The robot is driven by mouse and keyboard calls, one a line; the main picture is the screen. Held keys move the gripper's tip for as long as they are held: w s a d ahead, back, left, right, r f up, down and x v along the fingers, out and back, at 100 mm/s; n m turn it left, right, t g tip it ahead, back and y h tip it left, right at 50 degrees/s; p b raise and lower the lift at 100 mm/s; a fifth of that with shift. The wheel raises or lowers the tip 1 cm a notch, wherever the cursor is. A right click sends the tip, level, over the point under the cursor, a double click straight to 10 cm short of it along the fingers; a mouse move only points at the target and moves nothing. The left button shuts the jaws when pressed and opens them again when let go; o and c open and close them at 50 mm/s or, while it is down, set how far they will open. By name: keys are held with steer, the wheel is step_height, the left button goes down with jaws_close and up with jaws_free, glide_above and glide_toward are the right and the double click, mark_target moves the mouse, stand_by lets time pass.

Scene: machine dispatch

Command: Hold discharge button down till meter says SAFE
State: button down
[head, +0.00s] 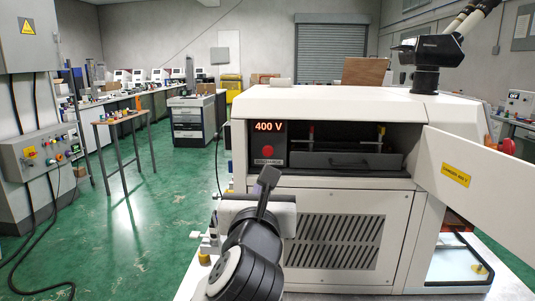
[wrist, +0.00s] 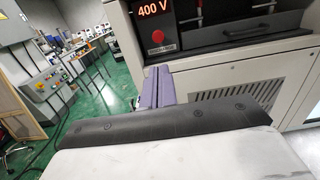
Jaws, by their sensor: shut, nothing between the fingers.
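The meter (head: 267,127) on the white machine reads 400 V in orange digits; it shows the same in the wrist view (wrist: 153,9). The round red discharge button (head: 268,150) sits just below it on a dark panel, above a small label, and also shows in the wrist view (wrist: 157,34). My gripper (head: 269,176) is shut and empty, in front of and below the button. In the wrist view its fingers (wrist: 157,74) point toward the panel, with their tips below the button and apart from it in the picture.
The machine's open bay holds a dark drawer (head: 352,161) right of the button. An open white door (head: 476,185) with a yellow danger label stands at the right. A vented panel (head: 335,240) lies below. A grey control cabinet (head: 40,150) and wooden table (head: 124,119) are at the left.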

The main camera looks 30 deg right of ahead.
mark_target(267, 153)
steer(key=p+x, duration=0.3)
steer(key=x, duration=0.9)
steer(key=shift+w+d, duration=0.1)
steer(key=shift+w, duration=0.05)
steer(key=shift+w+d+r, duration=0.1)
steer(key=shift+w+d, duration=0.25)
steer(key=shift+w, duration=0.3)
steer(key=shift+a+r, duration=0.15)
steer(key=shift+r, duration=0.1)
